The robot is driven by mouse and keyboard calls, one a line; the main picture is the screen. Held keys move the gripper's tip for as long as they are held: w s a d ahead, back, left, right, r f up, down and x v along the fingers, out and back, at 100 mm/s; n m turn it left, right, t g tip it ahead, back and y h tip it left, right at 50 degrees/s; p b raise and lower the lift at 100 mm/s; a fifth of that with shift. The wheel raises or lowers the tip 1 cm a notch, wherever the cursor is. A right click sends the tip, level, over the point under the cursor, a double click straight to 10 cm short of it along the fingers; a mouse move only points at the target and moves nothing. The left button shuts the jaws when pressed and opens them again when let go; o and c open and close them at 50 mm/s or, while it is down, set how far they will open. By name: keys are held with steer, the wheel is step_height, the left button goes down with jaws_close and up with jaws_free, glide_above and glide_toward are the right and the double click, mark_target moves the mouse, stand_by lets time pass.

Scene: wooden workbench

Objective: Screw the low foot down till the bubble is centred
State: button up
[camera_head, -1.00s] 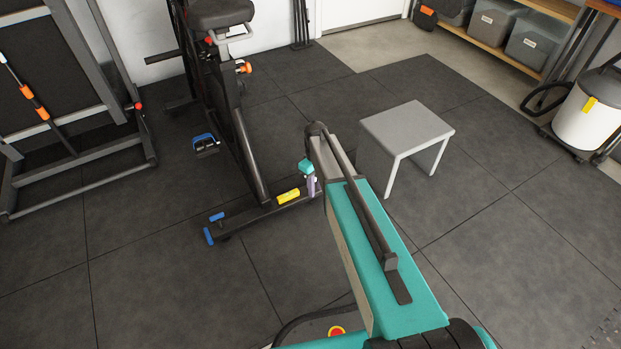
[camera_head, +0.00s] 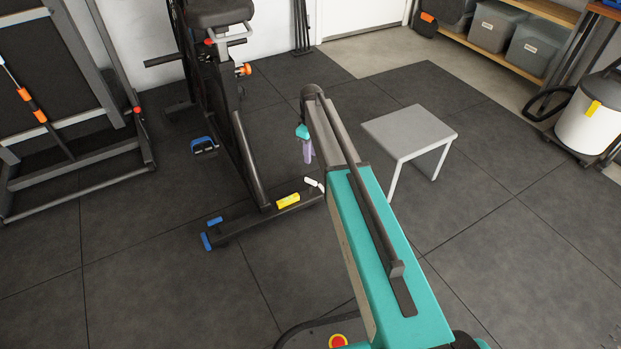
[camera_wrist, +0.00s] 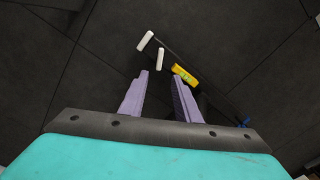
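The exercise bike's rear floor bar (camera_head: 262,218) lies across the floor and carries a yellow level (camera_head: 288,201). The level's bubble is too small to read. At the bar's left end are blue parts (camera_head: 208,238), and near its right end are white parts (camera_head: 314,184); which foot is low I cannot tell. The wrist view shows the white parts (camera_wrist: 145,41), the yellow level (camera_wrist: 185,75) and a blue part (camera_wrist: 243,122) beyond my fingers. My gripper (camera_wrist: 160,76) has its purple fingers apart with nothing between them. In the head view my gripper (camera_head: 308,158) hangs above and behind the bar's right end.
A grey stool (camera_head: 408,130) stands right of my arm. The bike's upright frame (camera_head: 240,150) rises left of my gripper. A grey rack (camera_head: 80,175) is at the far left, and a vacuum (camera_head: 590,115) at the far right. The floor in front of the bar is clear.

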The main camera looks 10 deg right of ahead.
mark_target(311, 180)
step_height(311, 180, down, 14)
steer(key=b, duration=0.5)
steer(key=shift+r, duration=0.15)
jaws_close()
